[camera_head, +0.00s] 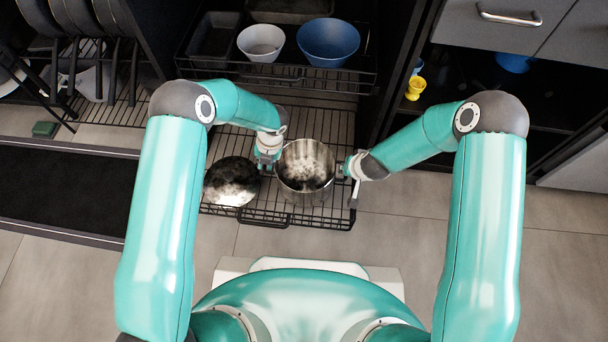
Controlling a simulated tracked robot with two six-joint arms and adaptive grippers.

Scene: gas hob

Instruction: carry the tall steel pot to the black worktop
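The tall steel pot (306,168) stands upright on the lower pulled-out wire rack, its open top toward me and its inside empty. My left gripper (267,163) is close against the left side of the pot. My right gripper (350,178) is at the right side of the pot, near the rack's right edge. The fingers are small and partly hidden, so I cannot tell whether either is closed on the pot. I cannot identify the black worktop for sure; a flat black surface (65,190) lies at the left.
A shiny round lid or pan (232,182) lies left of the pot on the wire rack (285,217). A white bowl (261,42) and a blue bowl (328,42) sit on the upper rack behind. A yellow cup (415,88) is in the right cabinet. Floor at lower right is clear.

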